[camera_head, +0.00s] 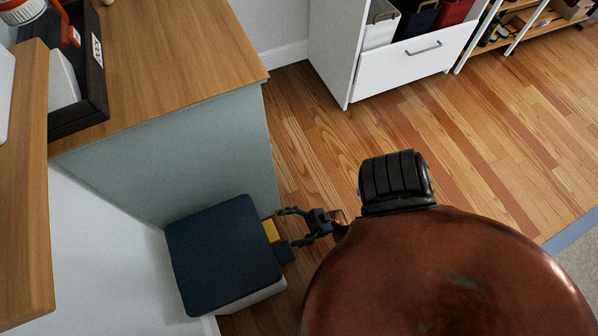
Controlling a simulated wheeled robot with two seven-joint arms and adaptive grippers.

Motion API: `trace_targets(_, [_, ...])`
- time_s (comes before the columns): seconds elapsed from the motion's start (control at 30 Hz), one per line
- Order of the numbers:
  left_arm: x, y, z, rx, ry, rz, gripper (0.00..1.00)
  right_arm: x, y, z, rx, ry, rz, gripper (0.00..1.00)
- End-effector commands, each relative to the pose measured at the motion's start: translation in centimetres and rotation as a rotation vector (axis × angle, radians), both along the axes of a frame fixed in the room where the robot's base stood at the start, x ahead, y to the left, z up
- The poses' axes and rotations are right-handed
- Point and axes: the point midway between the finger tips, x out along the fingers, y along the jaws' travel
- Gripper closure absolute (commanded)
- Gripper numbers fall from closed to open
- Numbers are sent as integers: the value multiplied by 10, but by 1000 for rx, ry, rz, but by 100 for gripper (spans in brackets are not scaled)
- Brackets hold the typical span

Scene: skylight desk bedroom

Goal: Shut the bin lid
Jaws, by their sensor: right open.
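The bin (262,294) stands on the floor at the lower left, in the corner between the desk's side panel and a white surface. Its flat, dark blue lid (222,252) spreads over the pale body and hides the inside. I cannot tell whether a gap is left under the lid. A yellow patch (270,231) and a small dark blue part (284,253) show at its right side. My right gripper (283,229) is open beside that right edge, its fingers pointing left at the yellow patch. Contact is unclear. My left gripper is out of view.
A wooden desktop (180,60) with a dark tray (78,118) is at the upper left. A white cabinet (400,66) with an open-topped drawer and a shelf rack (525,25) stand at the back. The wooden floor (480,140) between is clear.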

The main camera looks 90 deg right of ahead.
Motion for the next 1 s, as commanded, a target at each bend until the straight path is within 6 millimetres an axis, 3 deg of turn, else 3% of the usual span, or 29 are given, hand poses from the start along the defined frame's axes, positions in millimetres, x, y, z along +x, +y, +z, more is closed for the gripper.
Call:
trace_targets(0.33, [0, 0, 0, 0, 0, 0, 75, -27, -12, -30, 0, 2, -1, 32])
trace_targets(1.0, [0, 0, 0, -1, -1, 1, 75, -31, -14, -34, 0, 1, -1, 32])
